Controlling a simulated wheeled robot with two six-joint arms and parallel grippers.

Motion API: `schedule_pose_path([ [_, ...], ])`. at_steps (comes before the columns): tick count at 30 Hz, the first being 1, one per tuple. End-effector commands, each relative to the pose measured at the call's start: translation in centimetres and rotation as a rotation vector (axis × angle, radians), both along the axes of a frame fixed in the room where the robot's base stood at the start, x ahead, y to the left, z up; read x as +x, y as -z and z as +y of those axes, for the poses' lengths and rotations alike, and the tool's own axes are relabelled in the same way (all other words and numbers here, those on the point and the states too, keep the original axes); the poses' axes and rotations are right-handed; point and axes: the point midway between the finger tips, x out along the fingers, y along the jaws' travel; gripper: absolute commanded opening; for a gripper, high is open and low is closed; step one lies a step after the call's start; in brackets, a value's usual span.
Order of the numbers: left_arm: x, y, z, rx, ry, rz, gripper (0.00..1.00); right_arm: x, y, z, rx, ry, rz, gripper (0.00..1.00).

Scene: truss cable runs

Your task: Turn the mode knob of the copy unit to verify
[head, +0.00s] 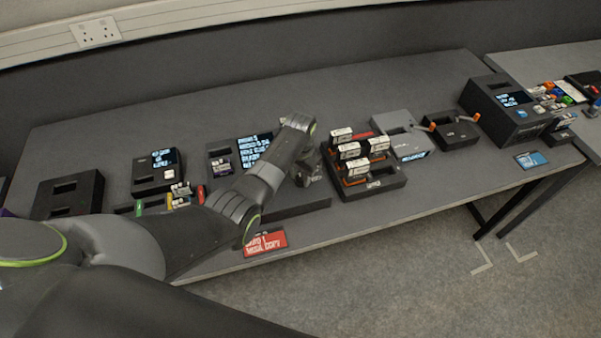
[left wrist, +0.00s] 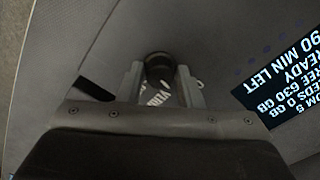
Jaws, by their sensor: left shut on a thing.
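The copy unit (head: 290,203) is a dark grey box in the middle of the table, with a lit text screen (head: 258,150). The screen also shows at the right of the left wrist view (left wrist: 285,80). My left gripper (left wrist: 163,82) reaches down over the unit's right part, and its fingers are shut on the dark round mode knob (left wrist: 158,62). White lettering, seemingly the start of "VERI", shows between the fingers. The knob's pointer direction cannot be made out. In the head view my left gripper (head: 309,170) hides the knob. My right gripper is not in view.
A dark rack (head: 380,185) of upright labelled cartridges stands close right of my gripper. Grey and black docks (head: 455,132) and a box with a screen (head: 510,108) stand farther right. A red card (head: 265,243) lies at the front edge. Other devices stand left.

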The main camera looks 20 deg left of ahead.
Motion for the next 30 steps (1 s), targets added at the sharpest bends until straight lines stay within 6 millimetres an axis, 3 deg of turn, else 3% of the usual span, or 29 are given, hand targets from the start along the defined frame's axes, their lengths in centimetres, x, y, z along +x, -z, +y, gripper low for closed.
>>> schedule_pose_path([
  [18, 0.1, -0.2, 0.0, 0.000, 0.482, -0.002, 0.09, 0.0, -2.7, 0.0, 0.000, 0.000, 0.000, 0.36],
  [30, 0.1, -0.1, 0.0, 0.001, 0.614, -0.003, 0.09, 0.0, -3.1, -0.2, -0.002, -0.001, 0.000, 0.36],
])
